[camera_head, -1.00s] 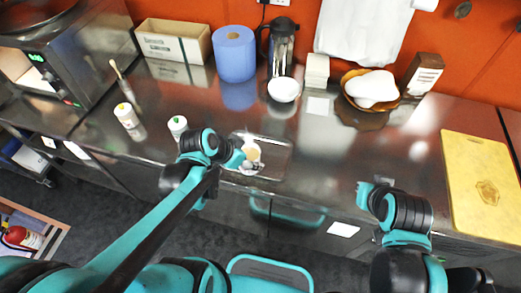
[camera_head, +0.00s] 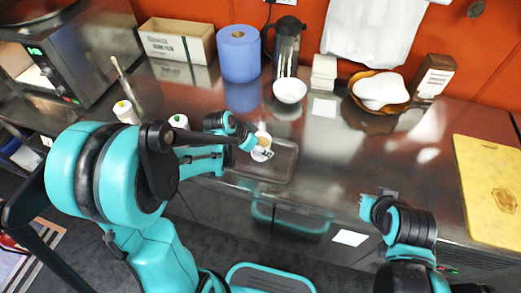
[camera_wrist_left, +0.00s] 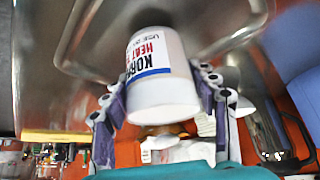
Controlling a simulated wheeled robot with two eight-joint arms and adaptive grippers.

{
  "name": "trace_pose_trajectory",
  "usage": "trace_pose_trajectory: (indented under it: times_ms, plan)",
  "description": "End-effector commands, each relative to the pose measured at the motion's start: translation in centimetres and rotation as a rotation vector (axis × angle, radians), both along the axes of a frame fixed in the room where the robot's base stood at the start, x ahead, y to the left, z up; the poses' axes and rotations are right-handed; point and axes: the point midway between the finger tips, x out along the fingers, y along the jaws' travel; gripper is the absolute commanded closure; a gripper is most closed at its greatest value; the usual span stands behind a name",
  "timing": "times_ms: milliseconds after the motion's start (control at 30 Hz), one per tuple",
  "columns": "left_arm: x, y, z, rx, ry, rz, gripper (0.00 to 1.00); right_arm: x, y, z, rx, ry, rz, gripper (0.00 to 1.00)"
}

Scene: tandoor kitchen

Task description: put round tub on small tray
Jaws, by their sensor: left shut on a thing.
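The round tub (camera_head: 262,141) is white with a tan top in the head view. In the left wrist view the tub (camera_wrist_left: 163,88) shows a printed label and sits between both fingers. My left gripper (camera_head: 251,143) is shut on it. The small tray (camera_head: 279,163) is a dark, shallow metal tray near the counter's front edge. The tub is at the tray's left part; I cannot tell whether it touches the tray. The tray's rim (camera_wrist_left: 236,38) also shows in the left wrist view. My right gripper (camera_head: 377,200) is at the counter's front edge, its fingers unclear.
A white bowl (camera_head: 289,90), a flask (camera_head: 287,47) and a blue paper roll (camera_head: 239,54) stand behind the tray. A yellow board (camera_head: 488,185) lies at right. The counter right of the tray is clear.

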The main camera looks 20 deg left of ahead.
Motion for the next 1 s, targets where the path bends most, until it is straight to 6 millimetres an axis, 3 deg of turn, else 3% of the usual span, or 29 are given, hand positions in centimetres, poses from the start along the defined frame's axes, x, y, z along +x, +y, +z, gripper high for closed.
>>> trace_pose_trajectory:
  times_ms: [67, 433, 467, 533, 867, 1000]
  plan:
    - [0.0, 0.0, -1.3, -0.001, -0.001, 0.000, 0.81, 0.0, 0.0, -0.8, 0.000, 0.000, 0.000, 1.00]
    - [0.0, 0.0, -1.7, -0.001, 0.000, 0.001, 0.81, 0.0, 0.0, -1.0, 0.000, 0.000, 0.000, 1.00]
    - [0.0, 0.0, -1.7, 0.000, 0.000, 0.000, 0.39, 0.0, 0.0, -1.0, 0.000, 0.000, 0.000, 1.00]
    - [0.0, 0.0, -1.6, 0.000, 0.000, 0.000, 0.21, 0.0, 0.0, -0.9, 0.000, 0.000, 0.000, 1.00]
    - [0.0, 0.0, -1.4, 0.000, 0.000, 0.000, 0.21, 0.0, 0.0, -0.8, 0.000, 0.000, 0.000, 1.00]
    - [-0.4, 0.3, -0.3, 0.000, 0.000, 0.002, 0.21, 0.0, 0.0, -0.1, 0.000, 0.000, 0.000, 1.00]
